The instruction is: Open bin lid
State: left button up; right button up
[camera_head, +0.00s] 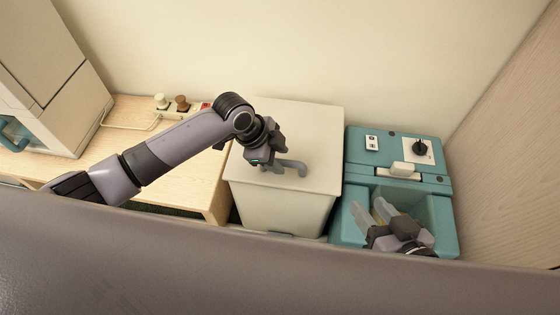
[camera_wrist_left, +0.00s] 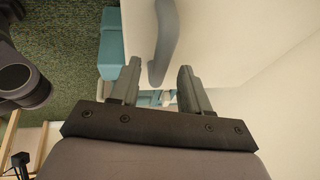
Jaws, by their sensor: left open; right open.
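The bin (camera_head: 285,208) is a cream box with a flat, closed-looking lid (camera_head: 310,125). A grey curved handle (camera_head: 293,165) shows at the lid's middle; it also shows in the left wrist view (camera_wrist_left: 166,40). My left gripper (camera_head: 272,165) is over the lid, beside the handle. In the left wrist view its fingers (camera_wrist_left: 158,78) are spread, and the handle's near end appears between or just beyond the tips; contact cannot be told. My right gripper (camera_head: 372,208) is open and empty, right of the bin, over a teal machine's recess.
The teal machine (camera_head: 399,150) with a black knob stands close right of the bin, by a wood panel (camera_head: 515,150). A wooden table (camera_head: 130,118) with small knobs and a pale cabinet (camera_head: 50,80) is on the left. A wall is behind. Green carpet (camera_wrist_left: 65,45) shows below.

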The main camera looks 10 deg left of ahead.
pick_arm(q)
jog(key=shift+w+d+f, duration=0.15)
jog(key=shift+d+f, duration=0.15)
jog(key=shift+f, duration=0.3)
pick_arm(e)
jog(key=shift+w+a, duration=0.1)
jog(key=shift+a, duration=0.15)
